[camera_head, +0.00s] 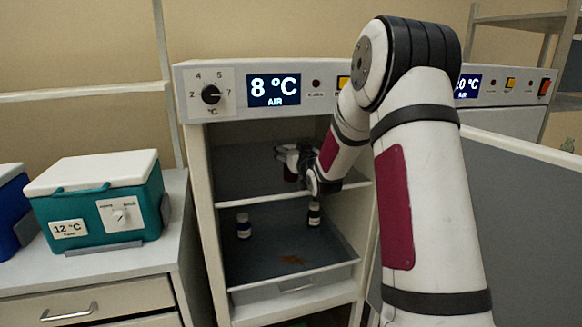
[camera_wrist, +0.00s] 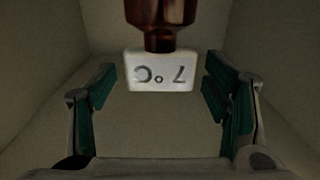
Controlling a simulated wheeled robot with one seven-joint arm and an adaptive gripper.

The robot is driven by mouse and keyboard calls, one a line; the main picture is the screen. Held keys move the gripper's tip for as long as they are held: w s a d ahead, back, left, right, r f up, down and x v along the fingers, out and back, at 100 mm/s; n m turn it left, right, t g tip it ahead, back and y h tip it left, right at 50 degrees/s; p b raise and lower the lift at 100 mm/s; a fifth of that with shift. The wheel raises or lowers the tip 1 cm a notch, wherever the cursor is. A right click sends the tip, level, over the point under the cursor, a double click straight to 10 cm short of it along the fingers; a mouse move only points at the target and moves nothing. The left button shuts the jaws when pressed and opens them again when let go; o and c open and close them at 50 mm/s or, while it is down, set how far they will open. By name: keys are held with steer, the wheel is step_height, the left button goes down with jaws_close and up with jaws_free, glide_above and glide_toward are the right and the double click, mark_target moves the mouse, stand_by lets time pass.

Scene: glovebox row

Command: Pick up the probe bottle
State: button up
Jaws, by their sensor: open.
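A brown bottle (camera_wrist: 161,18) with a white tag (camera_wrist: 160,72) reading 7 °C, upside down in the picture, shows at the top middle of the wrist view; I take it as the probe bottle. In the head view a dark brown part of it (camera_head: 290,174) shows at my gripper on the upper shelf of the cabinet, mostly hidden by the gripper. My gripper (camera_wrist: 160,88) is open, with one green-padded finger to each side of the tag and gaps on both sides. The gripper also shows in the head view (camera_head: 287,154) inside the cabinet.
Two small dark bottles, left (camera_head: 243,228) and right (camera_head: 314,215), stand in the lower tray (camera_head: 335,272), which has a brownish stain (camera_head: 292,260). The cabinet display (camera_head: 274,90) reads 8 °C. A teal cooler (camera_head: 82,222) stands on the left counter. Side walls (camera_head: 205,230) bound the cabinet.

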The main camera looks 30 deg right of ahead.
steer(key=shift+w, duration=0.2)
jaws_close()
steer(key=shift+r, duration=0.2)
